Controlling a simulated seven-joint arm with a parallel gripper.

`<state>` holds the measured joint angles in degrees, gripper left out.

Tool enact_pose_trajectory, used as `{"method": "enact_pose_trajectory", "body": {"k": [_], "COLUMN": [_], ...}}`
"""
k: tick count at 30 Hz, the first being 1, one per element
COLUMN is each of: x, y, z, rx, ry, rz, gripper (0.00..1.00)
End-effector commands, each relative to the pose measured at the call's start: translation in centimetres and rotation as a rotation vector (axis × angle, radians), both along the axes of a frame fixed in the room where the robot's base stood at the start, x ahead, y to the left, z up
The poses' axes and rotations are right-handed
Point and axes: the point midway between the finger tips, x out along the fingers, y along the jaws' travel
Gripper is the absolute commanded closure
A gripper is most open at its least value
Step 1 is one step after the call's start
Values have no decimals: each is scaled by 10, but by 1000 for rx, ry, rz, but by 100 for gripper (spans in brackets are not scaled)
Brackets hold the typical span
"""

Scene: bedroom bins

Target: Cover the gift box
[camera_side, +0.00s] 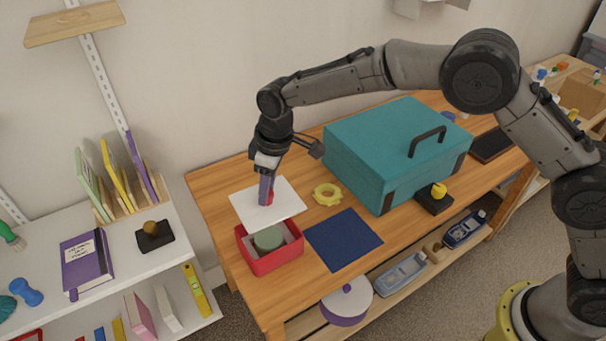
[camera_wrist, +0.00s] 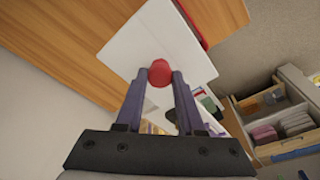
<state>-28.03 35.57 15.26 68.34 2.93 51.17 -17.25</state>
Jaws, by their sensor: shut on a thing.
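The gift box is an open red box (camera_side: 272,264) at the table's front left in the side view, with a round green thing (camera_side: 268,238) inside. The white square lid (camera_side: 285,199) with a red knob (camera_wrist: 160,72) is just behind the box in that view, its near edge close to the box's back rim. My gripper (camera_side: 267,193) is above the lid, shut on the red knob. The lid (camera_wrist: 150,38) also fills the upper middle of the wrist view, with a red strip of the box at its right edge. I cannot tell the lid's exact height.
A yellow ring (camera_side: 327,194) and a dark blue mat (camera_side: 343,239) lie right of the lid and box. A large teal case (camera_side: 375,150) stands behind them. A white shelf unit (camera_side: 188,238) is to the left. Bare table lies left of the lid.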

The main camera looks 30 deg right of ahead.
Motion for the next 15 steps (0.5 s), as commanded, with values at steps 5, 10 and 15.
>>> {"method": "enact_pose_trajectory", "body": {"k": [5,10,15], "x": [-8,-9,-9], "y": [10,12,11], "z": [-15,-15,-15], "rx": [-12,-11,-11], "ry": [21,21,21], "rz": [23,26,25], "gripper": [100,100,100]}}
